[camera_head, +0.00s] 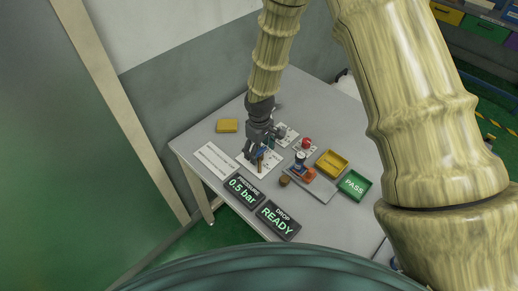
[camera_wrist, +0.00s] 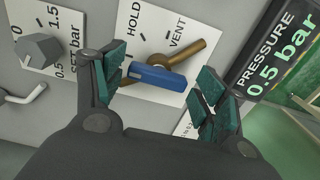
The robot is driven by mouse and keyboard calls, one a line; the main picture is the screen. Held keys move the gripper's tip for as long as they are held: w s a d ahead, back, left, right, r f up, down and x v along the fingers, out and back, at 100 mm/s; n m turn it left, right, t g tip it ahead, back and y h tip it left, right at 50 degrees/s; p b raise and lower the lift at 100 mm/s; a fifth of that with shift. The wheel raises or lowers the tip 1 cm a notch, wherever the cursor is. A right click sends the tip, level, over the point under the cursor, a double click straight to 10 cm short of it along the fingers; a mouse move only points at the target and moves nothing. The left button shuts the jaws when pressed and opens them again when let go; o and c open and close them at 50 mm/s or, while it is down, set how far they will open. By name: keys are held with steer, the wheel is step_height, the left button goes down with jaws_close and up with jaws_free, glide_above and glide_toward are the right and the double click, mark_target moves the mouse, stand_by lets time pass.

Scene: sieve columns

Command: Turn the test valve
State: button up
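The test valve, with a blue handle (camera_wrist: 160,78) and a brass-brown lever (camera_wrist: 192,55), sits on a white plate (camera_wrist: 178,22) marked HOLD and VENT in the wrist view. The blue handle lies across the gap between the two green-padded fingers of my gripper (camera_wrist: 163,80). The fingers are apart, one to each side of the handle; I cannot tell whether either touches it. In the head view my gripper (camera_head: 256,152) points down over the valve plate (camera_head: 270,164) and hides most of the valve.
A grey knob (camera_wrist: 40,50) on a set-bar scale is left in the wrist view. The PRESSURE display (camera_head: 241,190) reads 0.5 bar; the DROP display (camera_head: 278,219) reads READY. A green PASS tray (camera_head: 354,186), a yellow tray (camera_head: 331,163) and a red button (camera_head: 306,142) stand right.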

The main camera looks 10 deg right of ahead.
mark_target(259, 151)
steer(key=shift+w+r, duration=0.1)
steer(key=shift+r, duration=0.45)
step_height(259, 151, up, 11)
stand_by(0.5)
stand_by(0.4)
